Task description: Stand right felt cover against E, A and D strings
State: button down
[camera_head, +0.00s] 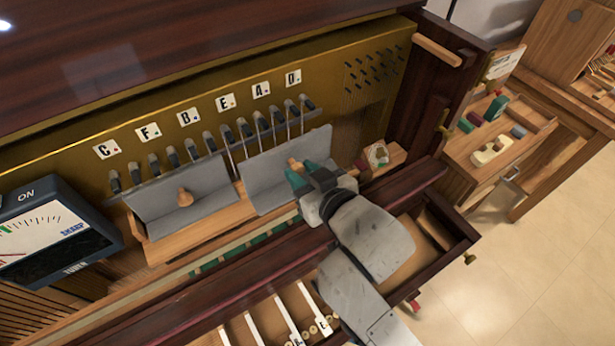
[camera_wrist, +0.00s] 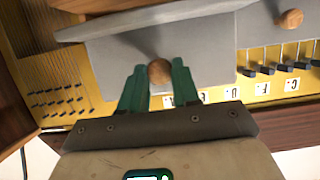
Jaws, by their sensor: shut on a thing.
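The right felt cover (camera_head: 262,172) is a grey panel with a round wooden knob. It is upright or slightly tilted in front of the strings below the E, A and D labels (camera_head: 260,90). Strings (camera_head: 289,128) show above its top edge; its lower part hides the rest. My gripper (camera_head: 296,172) has green fingers, shut on the knob. In the wrist view the fingers (camera_wrist: 159,80) sit on both sides of the knob (camera_wrist: 160,71), with the grey panel (camera_wrist: 120,45) behind. I cannot tell whether the panel touches the strings or the ledge.
A left grey felt cover (camera_head: 150,205) with a knob stands on the wooden ledge (camera_head: 195,235) below C, F and B. A tuner (camera_head: 45,235) is at the far left. An open drawer (camera_head: 440,235) and a tray of coloured pieces (camera_head: 500,130) are at the right.

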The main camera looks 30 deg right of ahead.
aim_at(289, 165)
jog(key=shift+b+x, duration=1.05)
jog(key=shift+x, duration=1.95)
jog(key=shift+w+f, duration=0.15)
jog(key=shift+w, duration=0.05)
jog(key=shift+f+b, duration=0.35)
jog(key=shift+f, duration=0.1)
jog(key=shift+f, duration=0.1)
jog(key=shift+w, duration=0.9)
jog(key=c, duration=0.7)
grip_release()
jog(key=shift+c, duration=0.2)
jog(key=shift+s, duration=0.1)
jog(key=p+v, duration=0.2)
jog(key=v, duration=0.6)
jog(key=shift+s+f+p, duration=0.2)
jog(key=shift+f+p, duration=0.1)
jog(key=shift+f, duration=0.1)
